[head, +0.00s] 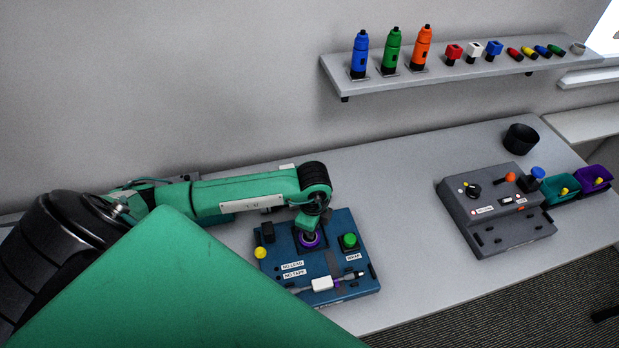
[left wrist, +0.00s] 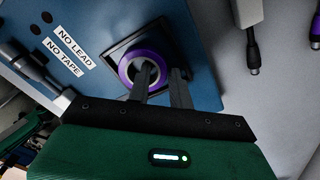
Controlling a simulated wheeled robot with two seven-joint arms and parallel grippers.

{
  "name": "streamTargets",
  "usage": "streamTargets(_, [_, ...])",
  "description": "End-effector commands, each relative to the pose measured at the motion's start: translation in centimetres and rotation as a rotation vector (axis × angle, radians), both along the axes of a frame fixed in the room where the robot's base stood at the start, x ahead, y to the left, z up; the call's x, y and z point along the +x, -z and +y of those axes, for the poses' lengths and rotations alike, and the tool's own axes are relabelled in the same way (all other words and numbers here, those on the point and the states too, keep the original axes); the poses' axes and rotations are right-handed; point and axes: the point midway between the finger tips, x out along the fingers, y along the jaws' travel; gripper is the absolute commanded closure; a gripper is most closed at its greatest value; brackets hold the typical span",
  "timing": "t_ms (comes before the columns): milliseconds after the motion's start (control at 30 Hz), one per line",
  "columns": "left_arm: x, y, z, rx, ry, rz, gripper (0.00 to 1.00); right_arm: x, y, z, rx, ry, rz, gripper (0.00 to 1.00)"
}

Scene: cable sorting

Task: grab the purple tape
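The purple tape (head: 309,241) is a ring at the blue box (head: 350,222), in a dark square recess. It also shows in the left wrist view (left wrist: 127,73). My left gripper (head: 312,228) is directly over it, pointing down. In the left wrist view its two fingers (left wrist: 163,72) stand apart. One fingertip overlaps the ring's hole and the other is beside its right rim, with the ring's wall between them. I cannot tell whether either finger touches the tape. My right gripper is in neither view.
The blue box carries a green button (head: 349,241), a yellow knob (head: 260,253) and a white cable connector (head: 322,284) at its front. A grey control box (head: 490,212) stands to the right, beside teal and purple bins (head: 597,174). A wall shelf (head: 450,75) holds several tools. The table between the boxes is clear.

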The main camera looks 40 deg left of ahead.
Motion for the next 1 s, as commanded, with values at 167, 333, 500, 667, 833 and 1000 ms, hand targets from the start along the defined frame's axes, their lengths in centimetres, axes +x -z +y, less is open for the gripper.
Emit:
streamTargets(167, [0.0,0.1,0.0,0.0,0.0,-0.001,0.79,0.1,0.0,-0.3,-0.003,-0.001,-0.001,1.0])
streamTargets(333, [0.0,0.1,0.0,0.0,0.0,-0.001,1.0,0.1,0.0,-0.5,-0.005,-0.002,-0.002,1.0])
streamTargets(500, [0.0,0.1,0.0,0.0,0.0,-0.001,1.0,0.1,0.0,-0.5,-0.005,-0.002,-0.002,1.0])
streamTargets(667, [0.1,0.0,0.0,0.0,0.0,-0.001,1.0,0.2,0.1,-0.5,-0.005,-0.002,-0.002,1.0])
streamTargets(833, [0.1,-0.9,0.0,0.0,0.0,-0.003,1.0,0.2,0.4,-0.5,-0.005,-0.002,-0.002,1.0])
streamTargets(1000, [0.2,-3.9,0.0,-0.001,0.0,-0.007,1.0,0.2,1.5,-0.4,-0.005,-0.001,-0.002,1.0])
